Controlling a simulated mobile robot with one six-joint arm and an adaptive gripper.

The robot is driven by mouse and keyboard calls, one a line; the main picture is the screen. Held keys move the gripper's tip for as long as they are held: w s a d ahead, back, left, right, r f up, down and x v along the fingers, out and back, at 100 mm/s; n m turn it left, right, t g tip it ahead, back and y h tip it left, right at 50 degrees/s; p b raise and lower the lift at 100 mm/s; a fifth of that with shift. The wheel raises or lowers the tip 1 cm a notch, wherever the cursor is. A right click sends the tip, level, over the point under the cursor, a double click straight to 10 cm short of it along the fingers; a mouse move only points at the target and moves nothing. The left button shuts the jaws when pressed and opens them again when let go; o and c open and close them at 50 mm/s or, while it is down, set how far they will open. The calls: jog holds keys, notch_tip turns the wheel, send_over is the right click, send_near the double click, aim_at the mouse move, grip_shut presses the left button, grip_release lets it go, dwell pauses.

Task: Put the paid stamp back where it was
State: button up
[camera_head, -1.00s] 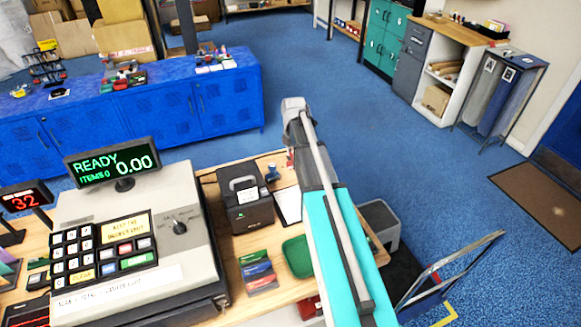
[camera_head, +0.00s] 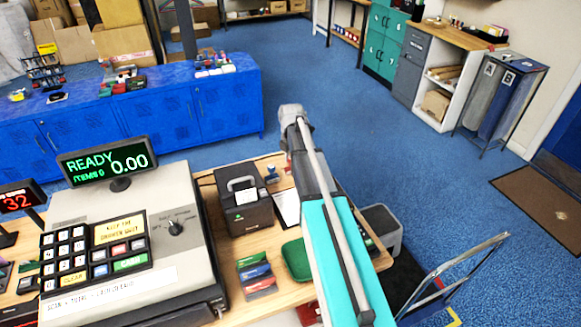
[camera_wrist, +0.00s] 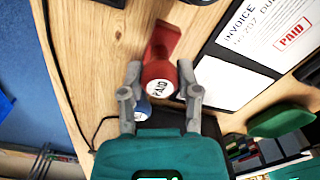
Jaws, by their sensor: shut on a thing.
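The paid stamp (camera_wrist: 158,72) has a red body and a round white cap marked PAID. In the wrist view my gripper (camera_wrist: 160,84) is shut on it, with one grey finger on each side. A flat red part (camera_wrist: 167,38) shows just beyond the stamp, over the wooden counter; I cannot tell whether the stamp touches the counter. A blue stamp (camera_wrist: 143,110) is close by, partly hidden by the gripper, and it shows in the head view (camera_head: 272,173) too.
An invoice marked PAID (camera_wrist: 280,32) lies on a clipboard (camera_head: 287,208) beside the stamp. A black printer (camera_head: 244,205), green pad (camera_head: 297,260), card stack (camera_head: 257,276) and cash register (camera_head: 140,250) crowd the counter (camera_head: 236,248). A dark cable (camera_wrist: 62,85) runs near the counter's edge.

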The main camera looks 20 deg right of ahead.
jog(key=shift+f+b, duration=0.45)
jog(key=shift+f, duration=0.3)
jog(key=shift+f, duration=0.2)
jog(key=o, duration=0.9)
jog(key=shift+r, duration=0.1)
jog(key=shift+r, duration=0.15)
notch_tip(320, 180, up, 12)
jog(key=p, duration=1.2)
jog(key=shift+a, duration=0.1)
